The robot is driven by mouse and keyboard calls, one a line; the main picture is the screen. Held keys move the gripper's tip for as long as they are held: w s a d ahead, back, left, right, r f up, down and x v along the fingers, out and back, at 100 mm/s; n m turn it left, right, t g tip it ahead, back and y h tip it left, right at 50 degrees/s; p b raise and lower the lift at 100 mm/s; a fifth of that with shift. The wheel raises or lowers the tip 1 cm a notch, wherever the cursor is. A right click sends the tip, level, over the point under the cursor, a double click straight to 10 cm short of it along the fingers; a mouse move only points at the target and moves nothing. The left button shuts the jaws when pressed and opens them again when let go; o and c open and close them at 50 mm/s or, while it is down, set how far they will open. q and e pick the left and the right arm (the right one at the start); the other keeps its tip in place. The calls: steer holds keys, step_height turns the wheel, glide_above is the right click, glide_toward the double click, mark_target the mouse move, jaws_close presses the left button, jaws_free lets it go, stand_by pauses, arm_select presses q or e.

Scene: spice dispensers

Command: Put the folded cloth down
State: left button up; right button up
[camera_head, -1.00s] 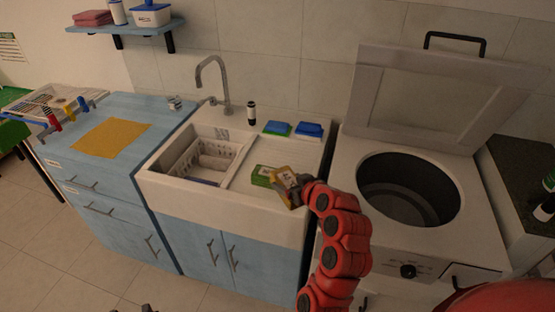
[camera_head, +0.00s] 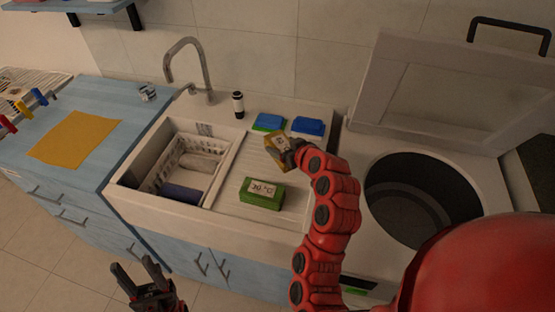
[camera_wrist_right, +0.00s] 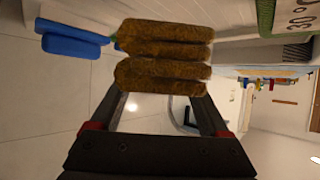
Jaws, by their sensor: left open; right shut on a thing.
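A folded yellow-brown cloth (camera_head: 277,153) with a white label is held in my right gripper (camera_head: 290,155), tilted above the back part of the ribbed drainboard. In the right wrist view, the cloth (camera_wrist_right: 163,52) shows as thick brown layers between the two fingers. I cannot tell whether it touches the board. A green folded cloth (camera_head: 262,194) with a white label lies on the drainboard in front of it. My left gripper (camera_head: 140,272) is open and empty, low in front of the cabinet.
Two blue-topped pieces (camera_head: 307,127) lie on the sink's back ledge beside a small dark-and-white bottle (camera_head: 238,105). The basin holds a white basket (camera_head: 187,165). A flat yellow sheet (camera_head: 73,139) lies on the blue counter. An open-lidded washer drum (camera_head: 410,200) is at right.

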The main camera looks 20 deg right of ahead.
steer(key=shift+s+f, duration=0.15)
steer(key=shift+f, duration=0.7)
step_height(320, 180, down, 5)
steer(key=shift+f+p, duration=0.1)
steer(key=shift+p, duration=0.7)
steer(key=shift+f, duration=0.15)
steer(key=o, duration=1)
steer(key=shift+b, duration=0.3)
steer(key=o, duration=0.3)
